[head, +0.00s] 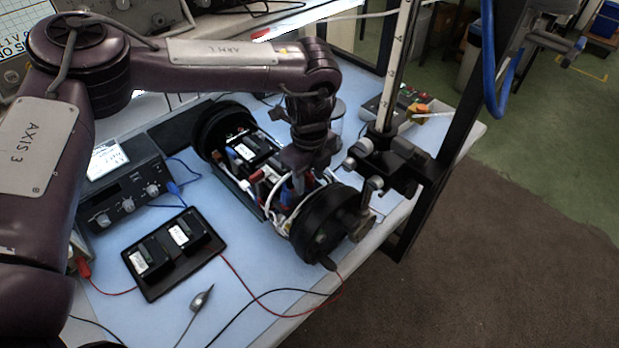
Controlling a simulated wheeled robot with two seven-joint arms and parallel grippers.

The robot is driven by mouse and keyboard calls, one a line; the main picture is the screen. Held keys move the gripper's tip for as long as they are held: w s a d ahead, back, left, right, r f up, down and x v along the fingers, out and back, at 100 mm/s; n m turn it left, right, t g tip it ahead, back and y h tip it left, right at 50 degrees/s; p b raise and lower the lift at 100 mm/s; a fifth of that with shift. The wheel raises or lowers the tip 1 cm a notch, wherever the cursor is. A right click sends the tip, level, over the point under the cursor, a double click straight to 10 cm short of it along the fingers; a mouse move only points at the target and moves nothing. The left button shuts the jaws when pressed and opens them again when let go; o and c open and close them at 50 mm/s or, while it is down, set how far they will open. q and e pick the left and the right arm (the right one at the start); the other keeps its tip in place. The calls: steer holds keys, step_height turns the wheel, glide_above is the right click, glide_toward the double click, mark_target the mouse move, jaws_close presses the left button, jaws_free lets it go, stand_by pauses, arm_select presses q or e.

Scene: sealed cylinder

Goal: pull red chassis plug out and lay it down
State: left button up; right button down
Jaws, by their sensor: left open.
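The opened cylinder (243,188) lies on the bench with black end rings and exposed electronics inside. My left gripper (303,172) points down into its open middle, among the wires and parts. Its fingers are open; the fingertips are partly lost against the dark parts. A small red part (258,174), which may be the red chassis plug, shows in the cylinder just left of the gripper. I cannot tell whether it is the plug. A red lead (258,301) runs across the mat to the cylinder's near end. I cannot make out my right gripper.
A black tray (158,291) with two labelled black blocks lies left of the cylinder, near a dark instrument (125,203) with knobs. A metal clip (202,298) lies in front. A post with clamps (387,112) stands close on the right. The blue mat (235,318) has free room in front.

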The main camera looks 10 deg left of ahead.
mark_target(309, 173)
arm_select(q)
steer(key=shift+c, duration=0.4)
jaws_close()
steer(key=shift+r, duration=0.2)
steer(key=shift+r+p, duration=2.25)
steer(key=shift+r, duration=0.6)
